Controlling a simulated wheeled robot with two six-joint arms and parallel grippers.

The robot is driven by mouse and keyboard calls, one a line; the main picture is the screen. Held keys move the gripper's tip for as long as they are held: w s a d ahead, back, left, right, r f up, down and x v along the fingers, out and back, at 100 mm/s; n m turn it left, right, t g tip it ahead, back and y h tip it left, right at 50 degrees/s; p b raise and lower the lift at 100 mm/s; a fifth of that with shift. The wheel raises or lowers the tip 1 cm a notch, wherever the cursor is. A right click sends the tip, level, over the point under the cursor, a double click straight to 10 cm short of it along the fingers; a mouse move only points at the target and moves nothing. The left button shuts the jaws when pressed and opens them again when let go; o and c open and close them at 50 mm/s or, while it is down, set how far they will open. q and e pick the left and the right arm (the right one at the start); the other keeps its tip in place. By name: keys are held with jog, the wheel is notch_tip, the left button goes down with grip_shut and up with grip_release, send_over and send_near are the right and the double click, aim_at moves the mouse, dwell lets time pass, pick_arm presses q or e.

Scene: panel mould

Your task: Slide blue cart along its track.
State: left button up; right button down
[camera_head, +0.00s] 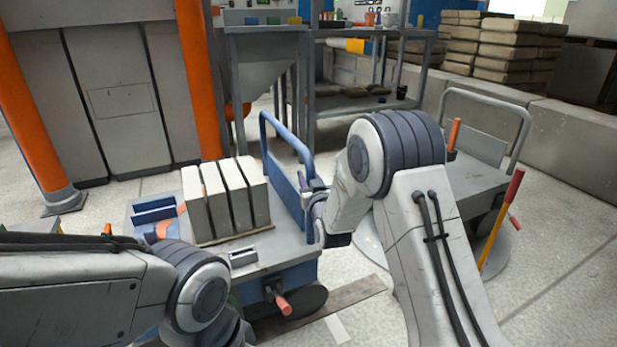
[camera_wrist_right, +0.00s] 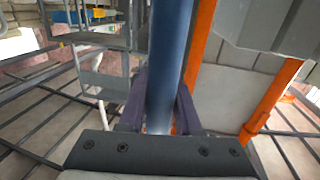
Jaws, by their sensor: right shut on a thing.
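The blue cart (camera_head: 285,250) stands in the middle of the head view. It has a grey deck, a blue tubular handle (camera_head: 285,135) on its right side and dark wheels. Pale upright slabs (camera_head: 225,195) stand on its deck. My right gripper (camera_head: 316,200) is shut on the cart's handle. In the right wrist view the blue handle bar (camera_wrist_right: 168,60) runs between the two fingers of my right gripper (camera_wrist_right: 158,110). A dark flat track strip (camera_head: 350,293) lies on the floor by the cart's front wheel. My left arm crosses the lower left, and its gripper is not visible.
A grey trolley (camera_head: 470,180) with a bent tube handle stands at the right, with a red-and-yellow lever (camera_head: 500,220) beside it. Orange posts (camera_head: 198,80) flank grey panels behind the cart. A metal shelf (camera_head: 365,103) stands at the back. Floor between cart and trolley is mostly clear.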

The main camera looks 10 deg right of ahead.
jog(key=shift+a+r, duration=0.1)
jog(key=shift+a, duration=0.05)
jog(key=c, duration=0.6)
grip_release()
jog(key=shift+s, duration=0.25)
jog(key=s+p, duration=0.3)
jog(key=s, duration=0.7)
jog(key=shift+d, duration=0.45)
